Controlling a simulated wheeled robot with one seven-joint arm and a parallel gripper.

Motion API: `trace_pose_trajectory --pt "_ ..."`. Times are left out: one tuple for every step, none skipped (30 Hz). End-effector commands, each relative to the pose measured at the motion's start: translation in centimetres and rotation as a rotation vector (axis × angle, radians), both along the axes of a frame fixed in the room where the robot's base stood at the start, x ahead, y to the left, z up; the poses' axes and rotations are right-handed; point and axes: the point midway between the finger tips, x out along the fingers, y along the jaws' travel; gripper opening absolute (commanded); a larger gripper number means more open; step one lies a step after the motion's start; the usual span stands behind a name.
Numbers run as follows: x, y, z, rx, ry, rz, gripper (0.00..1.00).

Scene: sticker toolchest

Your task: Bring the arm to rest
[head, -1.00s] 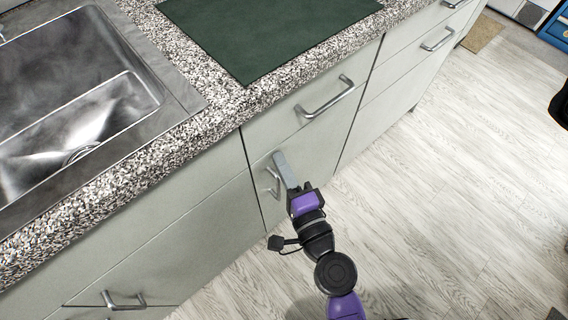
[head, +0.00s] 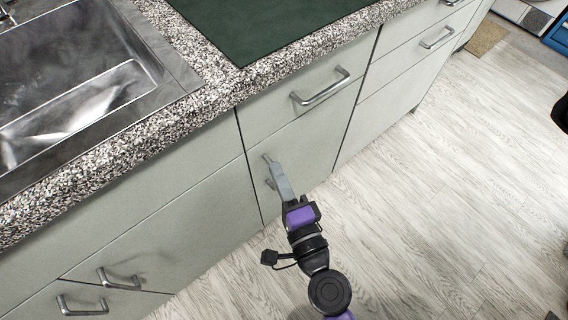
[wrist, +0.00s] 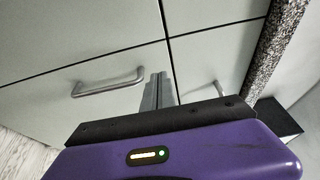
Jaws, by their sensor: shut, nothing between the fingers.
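My gripper (head: 268,160) is shut and empty, with its grey fingers together. In the head view it reaches up from the purple and black arm, in front of the grey cabinet door (head: 310,150) below the counter. The fingers partly cover a door handle (head: 269,184); I cannot tell whether they touch it. In the wrist view the shut fingers (wrist: 158,85) point at the grey cabinet fronts, between two metal handles.
A drawer handle (head: 320,87) juts out above the gripper. The speckled counter (head: 215,105) holds a steel sink (head: 175,75) and a dark green mat (head: 260,25). More handles (head: 118,281) are at lower left. The wooden floor (head: 440,190) to the right is clear.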

Motion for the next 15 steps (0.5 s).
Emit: trace_pose_trajectory --pt "-0.7 0.6 -0.2 0.001 0.001 0.002 0.0" --pt "-1.1 0.9 -0.2 0.001 0.003 0.003 0.0" --pt "-1.5 1.2 -0.2 0.002 0.002 0.002 0.0" --pt "-1.9 1.6 -0.2 0.002 0.002 0.002 0.0" --pt "-2.3 1.9 -0.2 0.002 0.002 0.003 0.0" --pt "-2.8 2.3 -0.2 0.002 0.002 0.002 0.0" --pt "-3.2 2.6 -0.2 0.001 0.001 0.003 0.0" --pt "-3.5 2.9 -0.2 0.001 0.001 0.003 0.0" --pt "-3.9 3.2 -0.1 0.001 0.001 0.001 0.0" --pt "-4.1 3.4 -0.1 0.001 0.001 0.001 0.0" --pt "-4.3 3.6 -0.1 0.001 0.001 0.001 0.0" --pt "-4.6 3.8 -0.1 0.001 0.001 0.0 0.0" --pt "-4.8 3.9 0.0 0.0 0.0 0.0 0.0" --pt "-4.9 4.0 0.0 0.0 0.0 0.0 0.0" --pt "-5.0 4.1 0.0 0.0 0.0 0.0 0.0"
